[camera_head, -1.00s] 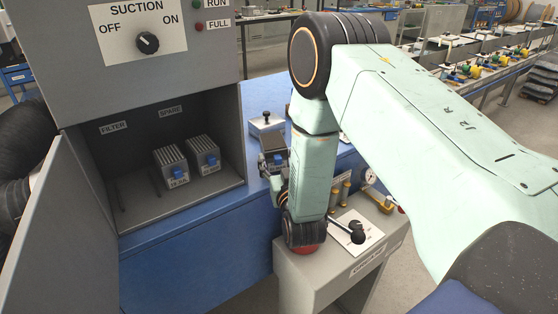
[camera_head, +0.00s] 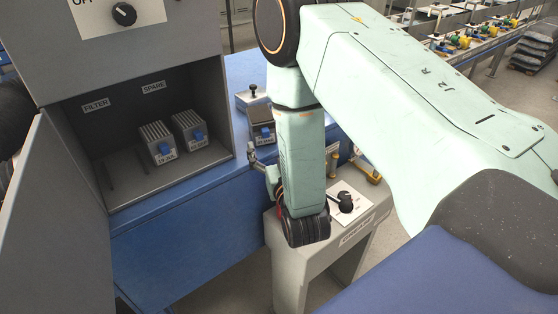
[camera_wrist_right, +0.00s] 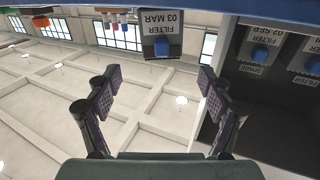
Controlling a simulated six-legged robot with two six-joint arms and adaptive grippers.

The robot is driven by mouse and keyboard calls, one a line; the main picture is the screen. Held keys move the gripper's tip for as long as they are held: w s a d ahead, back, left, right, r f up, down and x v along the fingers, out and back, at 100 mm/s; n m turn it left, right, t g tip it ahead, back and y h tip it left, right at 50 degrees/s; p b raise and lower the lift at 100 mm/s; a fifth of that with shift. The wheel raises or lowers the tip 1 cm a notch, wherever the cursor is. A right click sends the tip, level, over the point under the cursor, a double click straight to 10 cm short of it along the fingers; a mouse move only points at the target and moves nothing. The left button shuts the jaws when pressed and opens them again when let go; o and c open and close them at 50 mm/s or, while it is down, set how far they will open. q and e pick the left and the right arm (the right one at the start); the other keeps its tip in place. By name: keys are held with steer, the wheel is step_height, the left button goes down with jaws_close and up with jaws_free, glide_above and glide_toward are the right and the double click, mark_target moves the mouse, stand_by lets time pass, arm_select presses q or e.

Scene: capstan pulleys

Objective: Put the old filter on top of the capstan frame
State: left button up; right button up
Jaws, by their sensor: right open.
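A grey filter with a blue handle (camera_head: 262,131) sits on top of the blue frame (camera_head: 235,75), right of the open compartment. The right wrist view shows this filter (camera_wrist_right: 160,30) upside down, its label reading FILTER 03 MAR. My right gripper (camera_head: 259,162) is on the near side of it. In the right wrist view its open fingers (camera_wrist_right: 157,88) are spread wide, empty and apart from the filter. Two more filters, the left one (camera_head: 157,143) and the right one (camera_head: 188,130), stand in the compartment. My left gripper is not in view.
The grey cabinet compartment (camera_head: 125,165) has FILTER and SPARE labels, and its door (camera_head: 55,225) is open at left. A small grey box with a knob (camera_head: 252,98) stands behind the filter. A grey pedestal (camera_head: 290,260) with a black lever (camera_head: 346,203) stands close under my right arm.

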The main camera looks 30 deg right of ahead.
steer(key=v, duration=0.5)
steer(key=shift+s+a, duration=0.1)
stand_by(0.4)
stand_by(0.6)
stand_by(0.3)
